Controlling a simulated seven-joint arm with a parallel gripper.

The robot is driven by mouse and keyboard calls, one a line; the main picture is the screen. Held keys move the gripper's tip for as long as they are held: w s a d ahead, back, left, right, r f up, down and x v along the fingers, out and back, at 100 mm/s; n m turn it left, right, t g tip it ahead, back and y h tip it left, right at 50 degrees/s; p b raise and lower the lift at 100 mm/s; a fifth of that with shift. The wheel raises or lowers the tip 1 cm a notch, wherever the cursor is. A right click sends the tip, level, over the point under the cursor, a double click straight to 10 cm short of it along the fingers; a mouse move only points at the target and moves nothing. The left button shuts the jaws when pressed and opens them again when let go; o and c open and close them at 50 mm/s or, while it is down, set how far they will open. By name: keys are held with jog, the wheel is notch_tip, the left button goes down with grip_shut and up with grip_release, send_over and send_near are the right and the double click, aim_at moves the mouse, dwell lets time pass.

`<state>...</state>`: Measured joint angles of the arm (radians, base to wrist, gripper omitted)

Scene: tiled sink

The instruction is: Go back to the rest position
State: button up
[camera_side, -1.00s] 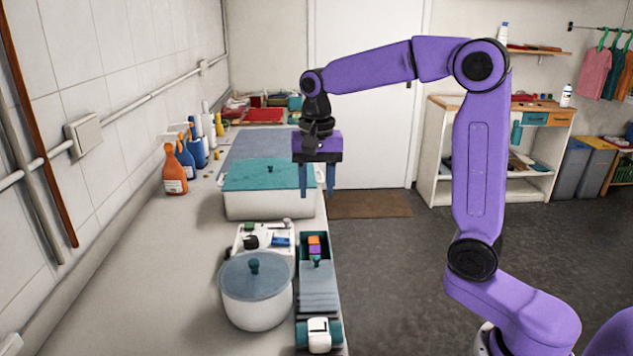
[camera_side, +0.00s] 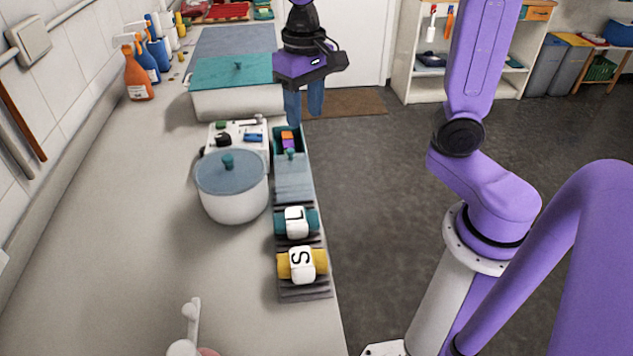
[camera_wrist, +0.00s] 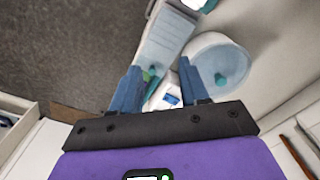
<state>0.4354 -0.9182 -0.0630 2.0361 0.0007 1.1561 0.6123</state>
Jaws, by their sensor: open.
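My gripper (camera_side: 304,108) is open and empty, with its blue fingers pointing down. In the side view it hangs above the counter's right edge, near the far end of a long narrow rack (camera_side: 294,180). The wrist view also shows my gripper (camera_wrist: 160,88), its two fingers apart, with the rack (camera_wrist: 163,40) and a round pot (camera_wrist: 218,65) below and beyond them. Nothing is held between the fingers.
A lidded pot (camera_side: 232,190) and a white tray (camera_side: 238,133) stand left of the rack. A teal-lidded box (camera_side: 235,90) stands behind. Two marked rolls, teal (camera_side: 296,222) and yellow (camera_side: 302,265), lie on the rack. Spray bottles (camera_side: 137,72) line the wall.

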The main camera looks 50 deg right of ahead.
jog(key=s+f+n, duration=0.3)
jog(key=s+n, duration=0.4)
jog(key=s, duration=0.2)
jog(key=s+d+f+n, duration=0.1)
jog(key=s+f+n, duration=0.2)
jog(key=s+n, duration=0.4)
jog(key=s, duration=0.3)
jog(key=shift+s+d, duration=0.25)
jog(key=shift+s, duration=0.05)
